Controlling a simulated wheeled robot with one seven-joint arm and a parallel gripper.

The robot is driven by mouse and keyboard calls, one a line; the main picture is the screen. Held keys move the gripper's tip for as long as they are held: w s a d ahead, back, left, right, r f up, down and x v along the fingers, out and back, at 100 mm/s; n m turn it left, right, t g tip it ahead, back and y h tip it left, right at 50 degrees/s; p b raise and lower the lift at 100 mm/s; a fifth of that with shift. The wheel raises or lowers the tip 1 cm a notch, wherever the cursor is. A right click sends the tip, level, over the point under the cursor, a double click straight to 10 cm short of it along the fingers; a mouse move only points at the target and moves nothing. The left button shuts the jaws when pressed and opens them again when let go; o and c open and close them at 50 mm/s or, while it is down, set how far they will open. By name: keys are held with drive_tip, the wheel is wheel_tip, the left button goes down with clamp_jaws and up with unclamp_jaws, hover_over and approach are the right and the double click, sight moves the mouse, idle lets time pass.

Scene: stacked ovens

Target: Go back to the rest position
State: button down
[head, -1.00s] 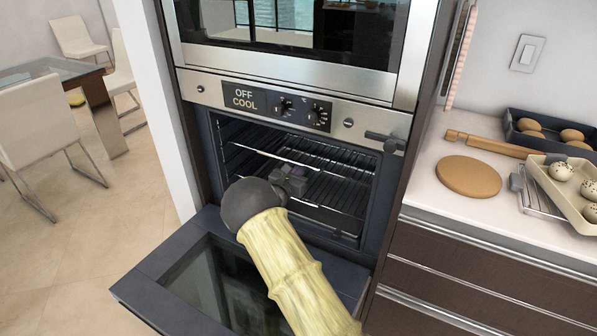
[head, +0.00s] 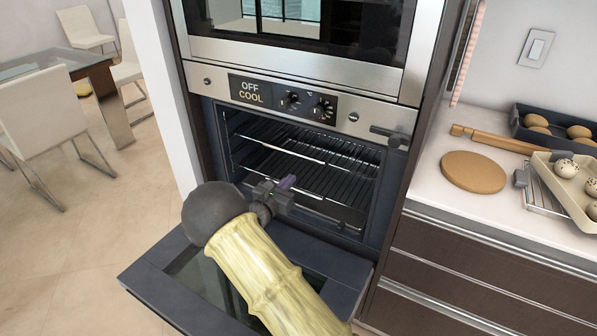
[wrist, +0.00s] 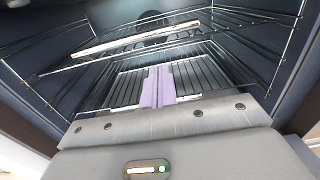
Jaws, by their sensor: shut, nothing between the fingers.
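My gripper (head: 286,183) is shut and empty at the end of my arm, in front of the open oven cavity and above the lowered oven door (head: 160,283). In the wrist view the closed lilac fingers (wrist: 158,86) point into the oven, with wire racks around and beyond them. The lower oven (head: 300,180) is open, with its door folded down flat. Its wire racks (head: 325,160) are inside and look empty. The display panel (head: 256,91) reads "OFF COOL".
An upper oven (head: 300,45) sits above. To the right is a counter with a round wooden board (head: 473,172), a rolling pin (head: 490,138), a dark tray (head: 520,130) and a beige tray (head: 570,195) holding eggs. Open floor (head: 90,240) lies to the left, with chairs and a table behind.

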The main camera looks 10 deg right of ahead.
drive_tip(key=v, duration=0.3)
drive_tip(key=shift+w+a, duration=0.15)
drive_tip(key=shift+a, duration=0.05)
drive_tip(key=shift+d, duration=0.1)
